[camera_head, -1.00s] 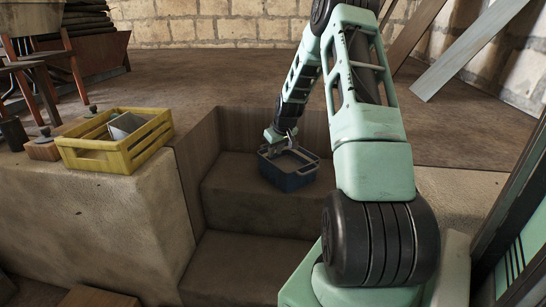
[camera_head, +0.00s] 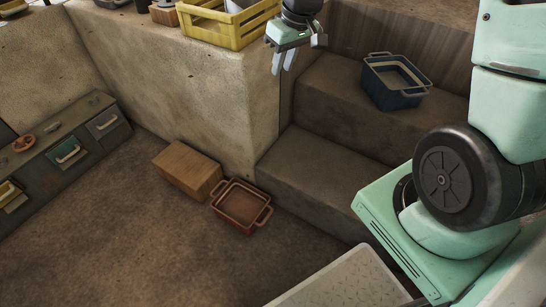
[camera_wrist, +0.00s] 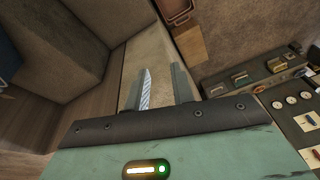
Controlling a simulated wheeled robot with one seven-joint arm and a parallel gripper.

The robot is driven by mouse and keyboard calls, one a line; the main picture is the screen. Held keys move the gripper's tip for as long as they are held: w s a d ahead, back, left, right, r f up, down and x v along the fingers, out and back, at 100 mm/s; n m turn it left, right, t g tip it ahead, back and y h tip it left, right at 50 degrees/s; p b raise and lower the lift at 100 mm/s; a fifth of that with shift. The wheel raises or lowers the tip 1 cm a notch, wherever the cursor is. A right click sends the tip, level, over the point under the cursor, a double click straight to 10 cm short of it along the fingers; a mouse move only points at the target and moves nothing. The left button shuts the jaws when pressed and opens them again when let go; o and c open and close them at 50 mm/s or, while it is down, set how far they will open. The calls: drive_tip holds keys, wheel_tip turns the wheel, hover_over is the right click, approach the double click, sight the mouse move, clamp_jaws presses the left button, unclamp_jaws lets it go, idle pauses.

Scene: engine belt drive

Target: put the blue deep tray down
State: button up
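The blue deep tray (camera_head: 397,97) stands upright on the upper step of the stone recess in the head view. It has a handle at each end and looks empty. My gripper (camera_head: 282,70) is to its left, clear of it, hanging above the stair recess by the block's corner. In the wrist view, the two fingers of my gripper (camera_wrist: 162,88) stand apart with nothing between them. A sliver of dark blue at the left edge there is probably the tray (camera_wrist: 6,68).
A yellow crate (camera_head: 232,32) sits on the stone block close to my gripper. A red tray (camera_head: 240,205) and a wooden box (camera_head: 188,170) lie on the floor below. A drawer unit (camera_head: 60,150) stands at the left. The lower step (camera_head: 320,180) is clear.

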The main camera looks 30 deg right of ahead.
drive_tip(key=s+a+r+n+g, duration=0.1)
drive_tip(key=s+a+n, duration=0.1)
drive_tip(key=s+a, duration=0.6)
drive_tip(key=s+a+r+n+g, duration=0.1)
drive_tip(key=s+a+r+n, duration=0.1)
drive_tip(key=s+a, duration=0.7)
drive_tip(key=shift+s, duration=1.2)
drive_tip(key=shift+n+g+h, duration=0.3)
drive_tip(key=shift+n, duration=0.4)
drive_tip(key=s, duration=0.4)
drive_tip(key=s+a, duration=0.1)
drive_tip(key=s, duration=0.1)
drive_tip(key=shift+s, duration=0.15)
drive_tip(key=shift+c, duration=1.1)
drive_tip(key=shift+s, duration=0.3)
